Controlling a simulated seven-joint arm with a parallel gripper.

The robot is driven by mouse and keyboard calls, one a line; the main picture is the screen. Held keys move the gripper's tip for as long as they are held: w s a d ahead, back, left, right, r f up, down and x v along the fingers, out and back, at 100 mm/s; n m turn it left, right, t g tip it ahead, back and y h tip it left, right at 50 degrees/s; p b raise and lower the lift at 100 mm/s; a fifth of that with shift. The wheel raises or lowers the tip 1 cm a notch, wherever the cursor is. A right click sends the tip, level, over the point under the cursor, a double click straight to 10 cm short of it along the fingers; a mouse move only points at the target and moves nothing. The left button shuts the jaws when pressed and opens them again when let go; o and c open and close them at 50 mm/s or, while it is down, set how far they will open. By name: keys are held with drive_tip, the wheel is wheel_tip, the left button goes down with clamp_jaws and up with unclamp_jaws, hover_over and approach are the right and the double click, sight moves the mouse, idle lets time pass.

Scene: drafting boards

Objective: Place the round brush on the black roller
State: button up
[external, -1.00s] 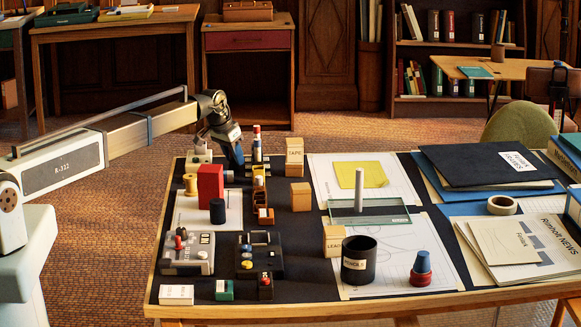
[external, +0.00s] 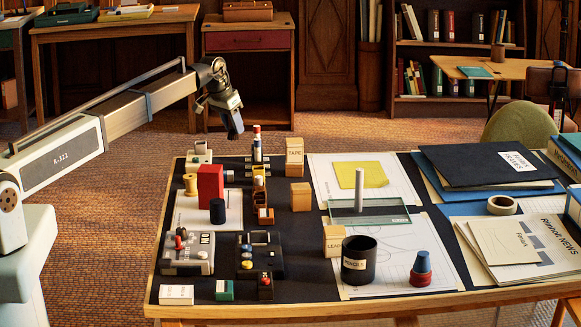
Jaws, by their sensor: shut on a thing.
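My gripper (external: 232,122) is raised above the back left edge of the table, jaws pointing down. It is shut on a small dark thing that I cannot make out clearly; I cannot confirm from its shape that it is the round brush. A short black cylinder (external: 217,211) stands upright in front of a red block (external: 210,186). A dark piece with side knobs (external: 257,165) lies farther back, by a slim red-and-white-topped item (external: 257,141). I cannot tell for certain which of these is the black roller. My gripper is apart from both.
A wooden TAPE block (external: 294,156), a yellow spool (external: 190,184) and small control boxes (external: 188,253) crowd the left side. A glass plate with a pale post (external: 359,190), a black cup (external: 358,262) and folders (external: 490,168) occupy the right. Dark board shows between them.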

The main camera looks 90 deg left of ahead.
drive_tip(key=d+r+m+h, duration=0.1)
drive_tip(key=d+r+m, duration=0.1)
drive_tip(key=d, duration=0.8)
drive_tip(key=d+r+m+h, duration=0.1)
drive_tip(key=d+r+m, duration=0.1)
drive_tip(key=d, duration=0.8)
drive_tip(key=r+m+t+h, duration=0.1)
drive_tip(key=r+m, duration=0.1)
drive_tip(key=m, duration=0.3)
hover_over(217, 201)
drive_tip(key=shift+f, duration=4.65)
drive_tip(key=shift+f, duration=0.15)
drive_tip(key=o, duration=1)
drive_tip(key=shift+o, duration=0.2)
drive_tip(key=v, duration=1.2)
drive_tip(key=shift+a, duration=0.15)
